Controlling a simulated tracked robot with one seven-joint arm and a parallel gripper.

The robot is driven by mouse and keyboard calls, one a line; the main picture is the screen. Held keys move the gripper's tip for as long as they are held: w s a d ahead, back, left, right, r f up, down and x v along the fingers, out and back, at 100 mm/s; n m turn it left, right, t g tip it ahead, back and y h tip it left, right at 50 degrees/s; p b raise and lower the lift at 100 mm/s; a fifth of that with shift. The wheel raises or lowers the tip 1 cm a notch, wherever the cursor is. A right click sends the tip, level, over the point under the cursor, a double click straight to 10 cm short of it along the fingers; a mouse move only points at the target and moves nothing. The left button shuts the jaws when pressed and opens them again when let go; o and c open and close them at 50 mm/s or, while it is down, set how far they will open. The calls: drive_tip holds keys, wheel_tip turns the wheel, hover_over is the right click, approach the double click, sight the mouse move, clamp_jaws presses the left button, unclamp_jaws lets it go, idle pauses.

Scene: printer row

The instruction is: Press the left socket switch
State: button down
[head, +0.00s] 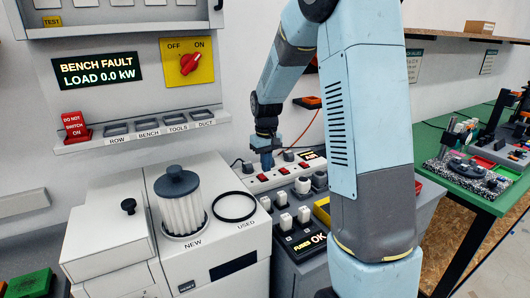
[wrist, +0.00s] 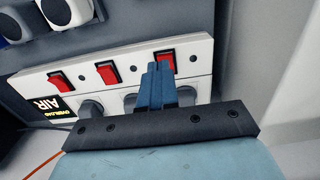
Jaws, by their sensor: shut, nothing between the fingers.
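A white socket strip (head: 252,186) lies on the grey unit, with three red switches along it. The left switch (head: 262,177) in the head view is the right one (wrist: 166,64) in the wrist view, where the strip appears turned round. My gripper (head: 267,163) points down just over this left switch. In the wrist view its blue fingers (wrist: 159,68) are together and empty, their tips covering part of that switch. I cannot tell whether they touch it. The middle switch (wrist: 107,73) and the far switch (wrist: 60,81) are uncovered.
An "OVERLOAD AIR" label (wrist: 47,109) is at one end of the strip. A filter (head: 182,210) stands on the white cabinet to the left.

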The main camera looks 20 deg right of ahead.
sight(266, 181)
drive_tip(key=shift+f, duration=1.4)
drive_tip(key=shift+s+f, duration=0.2)
drive_tip(key=shift+f, duration=0.05)
drive_tip(key=shift+w, duration=0.1)
drive_tip(key=shift+w+a+r, duration=0.15)
drive_tip(key=shift+w+r, duration=0.1)
drive_tip(key=shift+w, duration=0.5)
drive_tip(key=shift+r, duration=0.1)
